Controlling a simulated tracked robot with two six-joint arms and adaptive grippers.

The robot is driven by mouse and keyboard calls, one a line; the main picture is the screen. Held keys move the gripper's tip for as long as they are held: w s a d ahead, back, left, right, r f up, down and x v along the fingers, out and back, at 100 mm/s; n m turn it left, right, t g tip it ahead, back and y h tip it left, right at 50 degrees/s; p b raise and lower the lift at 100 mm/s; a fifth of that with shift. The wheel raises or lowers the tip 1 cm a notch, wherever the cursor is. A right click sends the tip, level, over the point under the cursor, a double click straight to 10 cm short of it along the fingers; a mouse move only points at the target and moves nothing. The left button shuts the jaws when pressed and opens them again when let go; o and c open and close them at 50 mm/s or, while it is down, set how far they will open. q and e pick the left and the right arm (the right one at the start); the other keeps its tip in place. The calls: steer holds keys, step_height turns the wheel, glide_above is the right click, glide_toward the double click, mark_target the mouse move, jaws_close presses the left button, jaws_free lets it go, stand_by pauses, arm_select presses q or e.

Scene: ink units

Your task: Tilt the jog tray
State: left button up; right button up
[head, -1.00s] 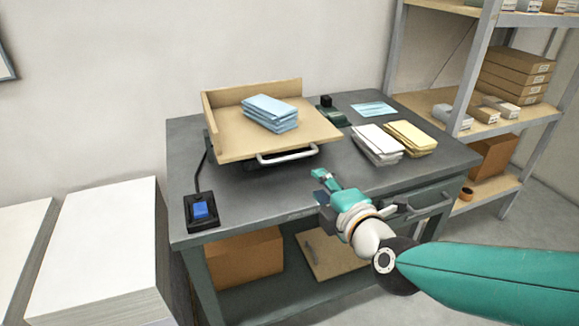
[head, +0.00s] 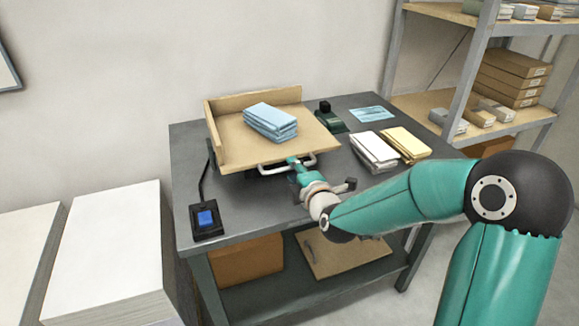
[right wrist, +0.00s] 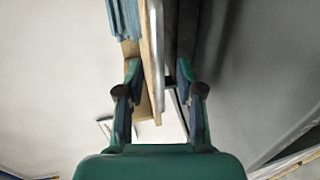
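The jog tray (head: 315,136) is a light wooden tray with raised back and left walls, standing on the grey worktable (head: 225,197). A stack of blue folded sheets (head: 270,121) lies in it. A pale metal handle (head: 307,167) runs along its front edge. My right gripper (head: 292,164) is at this handle. In the right wrist view its two fingers (right wrist: 158,92) are apart, with the tray's edge (right wrist: 147,70) and the pale handle bar (right wrist: 157,45) showing between them; I see no firm grip. My left gripper is not in view.
A black foot-switch box with a blue button (head: 205,218) sits at the table's front left, its cable running to the tray. White (head: 373,152) and yellow (head: 406,144) stacks lie right of the tray. A dark green device (head: 328,119) stands behind. Shelving (head: 440,104) is at right.

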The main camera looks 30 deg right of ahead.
steer(key=shift+x, duration=1.25)
jaws_close()
